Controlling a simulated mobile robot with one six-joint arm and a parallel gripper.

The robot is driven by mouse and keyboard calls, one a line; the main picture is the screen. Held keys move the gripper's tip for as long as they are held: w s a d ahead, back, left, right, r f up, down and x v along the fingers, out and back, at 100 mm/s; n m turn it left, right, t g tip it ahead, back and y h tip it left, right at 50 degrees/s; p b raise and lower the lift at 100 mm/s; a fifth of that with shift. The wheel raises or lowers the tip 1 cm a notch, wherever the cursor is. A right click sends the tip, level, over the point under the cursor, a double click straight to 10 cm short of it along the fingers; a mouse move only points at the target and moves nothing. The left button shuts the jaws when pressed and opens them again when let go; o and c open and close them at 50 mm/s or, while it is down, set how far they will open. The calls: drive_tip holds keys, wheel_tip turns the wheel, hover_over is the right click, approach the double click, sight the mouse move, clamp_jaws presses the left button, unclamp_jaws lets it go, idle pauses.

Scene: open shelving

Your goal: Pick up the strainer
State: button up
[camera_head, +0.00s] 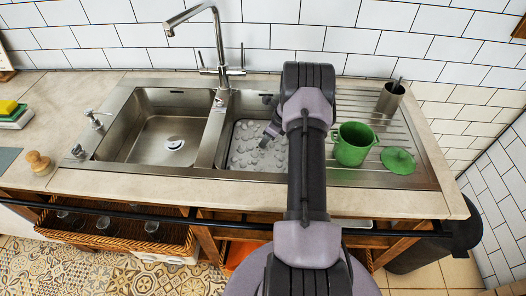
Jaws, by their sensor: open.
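My gripper (267,136) is over the right sink basin (237,160), at the left of my arm, and is partly hidden by the arm. Its jaws are open, and I see nothing between them. I cannot clearly make out a separate strainer. A round metal drain piece (174,144) sits in the floor of the left basin (150,130), well to the left of my gripper. A green pot (353,146) stands on the ridged drainboard right of my arm, with a green lid (398,160) beside it. My arm hides part of the right basin and drainboard.
A chrome faucet (219,45) rises behind the basins. A metal cup (390,98) holding something stands at the back of the drainboard (345,100). A soap pump (94,118), a wooden brush (38,160) and sponges (12,112) are on the left counter.

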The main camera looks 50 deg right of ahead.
drive_tip(key=x, duration=0.3)
drive_tip(key=shift+s+b, duration=0.15)
drive_tip(key=shift+b, duration=0.15)
drive_tip(key=shift+r, duration=0.15)
drive_tip(key=shift+c, duration=0.4)
clamp_jaws()
